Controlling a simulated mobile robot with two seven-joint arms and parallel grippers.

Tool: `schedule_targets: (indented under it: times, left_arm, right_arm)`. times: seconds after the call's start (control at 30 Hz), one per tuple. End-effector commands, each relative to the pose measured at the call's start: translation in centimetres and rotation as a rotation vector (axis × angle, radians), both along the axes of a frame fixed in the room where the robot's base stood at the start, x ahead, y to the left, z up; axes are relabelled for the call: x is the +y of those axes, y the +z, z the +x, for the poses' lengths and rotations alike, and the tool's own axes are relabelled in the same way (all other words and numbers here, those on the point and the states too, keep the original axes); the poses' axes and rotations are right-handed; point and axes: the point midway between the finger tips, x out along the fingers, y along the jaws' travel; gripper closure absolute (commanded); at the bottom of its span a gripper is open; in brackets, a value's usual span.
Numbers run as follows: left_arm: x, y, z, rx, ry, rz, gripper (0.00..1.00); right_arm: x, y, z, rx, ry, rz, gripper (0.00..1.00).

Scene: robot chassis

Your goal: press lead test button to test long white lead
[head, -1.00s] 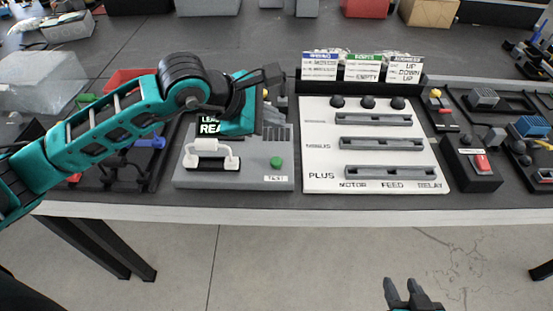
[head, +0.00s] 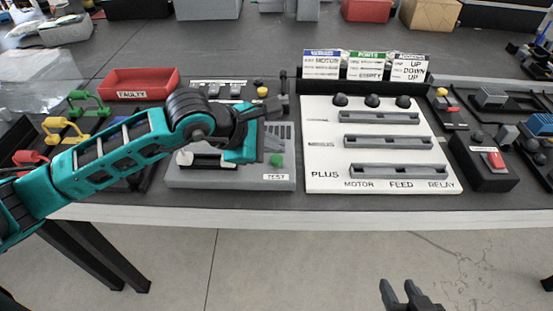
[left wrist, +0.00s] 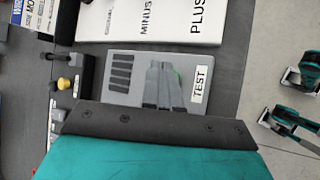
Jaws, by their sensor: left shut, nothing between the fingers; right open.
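The grey lead tester (head: 232,182) stands near the table's front edge. Its green test button (head: 277,160) is by the TEST label (head: 276,177). The white lead (head: 184,157) sits on the tester's left part, mostly hidden behind my left arm. My left gripper (head: 264,153) is shut and empty, low over the tester just left of the button. In the left wrist view its fingers (left wrist: 163,72) overlap part of the green button (left wrist: 178,76); I cannot tell if they touch it. The tester's display is hidden. My right gripper (head: 405,292) is open and empty, in front of the table.
A white board (head: 322,160) with grey slots stands right of the tester. A black box with a red switch (head: 495,160) is farther right. Green (head: 88,102), yellow (head: 64,130) and red (head: 30,158) leads and a red FAULTY tray (head: 140,83) are at left.

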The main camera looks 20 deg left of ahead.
Motion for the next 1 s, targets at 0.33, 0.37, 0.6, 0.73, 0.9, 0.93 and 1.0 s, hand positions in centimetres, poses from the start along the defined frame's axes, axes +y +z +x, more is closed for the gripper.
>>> schedule_targets:
  times: [0.33, 0.37, 0.6, 0.73, 0.9, 0.93, 1.0]
  left_arm:
    - [0.02, 0.03, 0.0, 0.0, 0.0, 0.0, 1.0]
    - [0.01, 0.02, 0.01, 0.0, 0.0, 0.0, 1.0]
    - [0.01, 0.02, 0.01, 0.0, 0.0, 0.0, 1.0]
    - [0.01, 0.02, 0.0, 0.0, 0.0, 0.0, 1.0]
    - [0.01, 0.02, 0.0, 0.0, 0.0, 0.0, 1.0]
    - [0.01, 0.02, 0.0, 0.0, 0.0, 0.0, 1.0]
    - [0.01, 0.02, 0.0, 0.0, 0.0, 0.0, 1.0]
  right_arm:
    - [-0.18, -0.19, -0.05, 0.002, 0.003, -0.006, 0.57]
    - [-0.21, -0.23, -0.05, 0.002, 0.002, -0.007, 0.57]
    - [-0.36, -0.42, -0.16, 0.006, -0.001, -0.009, 0.57]
    - [-0.36, -0.54, -0.31, 0.011, -0.003, -0.007, 0.57]
    - [-0.24, -0.66, -0.52, 0.016, -0.007, -0.003, 0.57]
    - [-0.22, -0.66, -0.53, 0.016, -0.007, -0.002, 0.57]
    - [-0.18, -0.65, -0.52, 0.016, -0.008, 0.0, 0.57]
